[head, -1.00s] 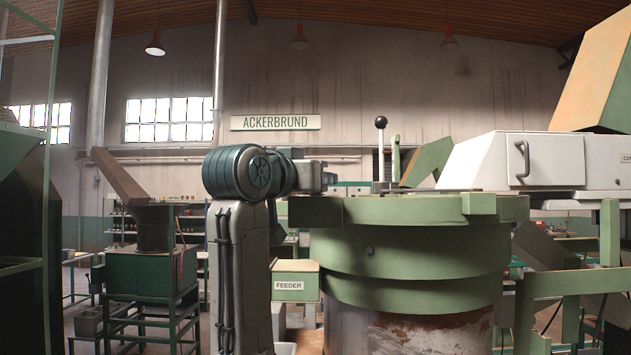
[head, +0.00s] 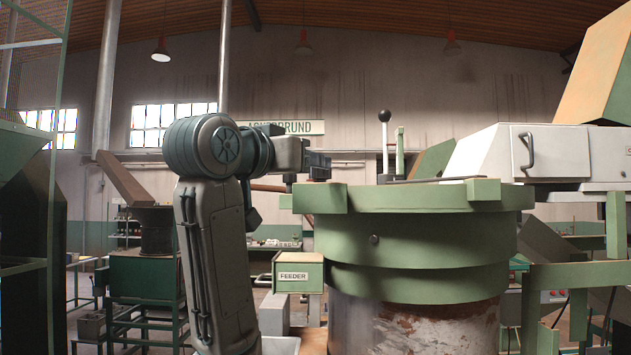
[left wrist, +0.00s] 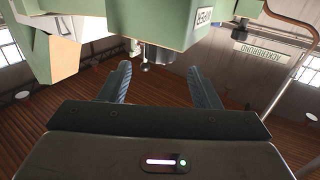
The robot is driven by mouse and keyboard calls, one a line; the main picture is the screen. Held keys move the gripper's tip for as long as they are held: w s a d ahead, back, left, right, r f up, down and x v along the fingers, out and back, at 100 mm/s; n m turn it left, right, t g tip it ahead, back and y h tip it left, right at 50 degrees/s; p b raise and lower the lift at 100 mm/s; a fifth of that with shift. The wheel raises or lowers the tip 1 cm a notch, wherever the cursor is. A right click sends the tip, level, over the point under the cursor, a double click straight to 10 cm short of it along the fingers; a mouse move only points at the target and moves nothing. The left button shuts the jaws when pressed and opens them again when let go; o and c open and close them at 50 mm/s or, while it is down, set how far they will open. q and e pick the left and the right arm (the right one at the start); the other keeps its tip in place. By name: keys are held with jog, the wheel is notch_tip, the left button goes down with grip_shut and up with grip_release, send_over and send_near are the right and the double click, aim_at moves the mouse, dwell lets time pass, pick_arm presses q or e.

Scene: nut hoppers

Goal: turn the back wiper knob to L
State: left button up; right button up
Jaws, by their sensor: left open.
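My left gripper (head: 322,166) is at the left rim of the green bowl hopper (head: 420,255) in the head view. In the left wrist view its two fingers (left wrist: 160,90) are apart with nothing between them. A dark knob (left wrist: 154,54) on a short stem stands out from a green box (left wrist: 175,22) beyond the fingertips, slightly left of their middle. The box has a white label, inverted in this view, that seems to read WIPER. The knob is apart from the fingers and its setting cannot be read. The head view does not clearly show this knob. My right gripper is not in view.
A black-ball lever (head: 384,120) stands on the bowl's top. A green box labelled FEEDER (head: 297,272) is at the bowl's left side. A white cabinet (head: 545,150) stands at the right. Left of my arm is a green stand with a dark drum (head: 155,232).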

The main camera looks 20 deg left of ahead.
pick_arm(q)
jog(key=b+v, duration=0.1)
jog(key=v, duration=0.3)
jog(key=shift+s+a+b, duration=0.1)
jog(key=shift+s+b, duration=0.2)
jog(key=shift+s, duration=0.1)
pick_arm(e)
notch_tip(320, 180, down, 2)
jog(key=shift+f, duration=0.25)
